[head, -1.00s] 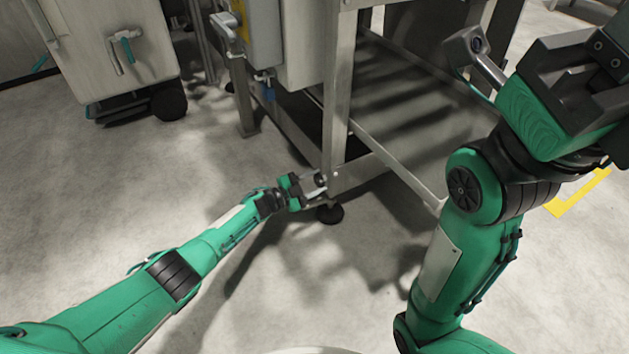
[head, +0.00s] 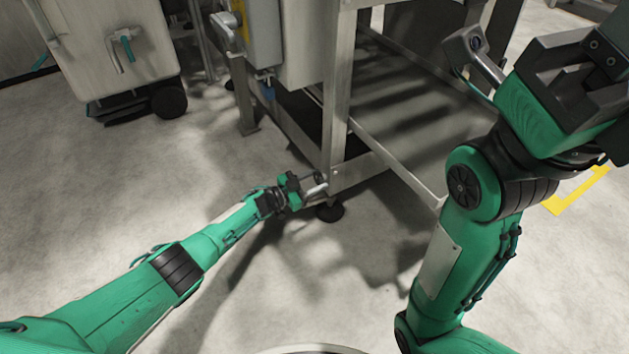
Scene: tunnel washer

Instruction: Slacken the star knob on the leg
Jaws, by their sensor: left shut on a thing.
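The machine's steel leg (head: 336,120) stands in the middle of the head view on a round dark foot (head: 330,213). My left gripper (head: 316,184) is low at the leg's left side, just above the foot. It is shut on a small dark part there, taken as the star knob (head: 320,176), which its fingers mostly hide. The knob's shape is too small to make out. My right arm rises at the right, bent and well above the floor.
Low steel rails (head: 395,175) run back from the leg to the right. A grey control box (head: 262,35) hangs above to the left. A wheeled cabinet (head: 105,60) stands at the back left. The concrete floor (head: 300,290) in front is clear.

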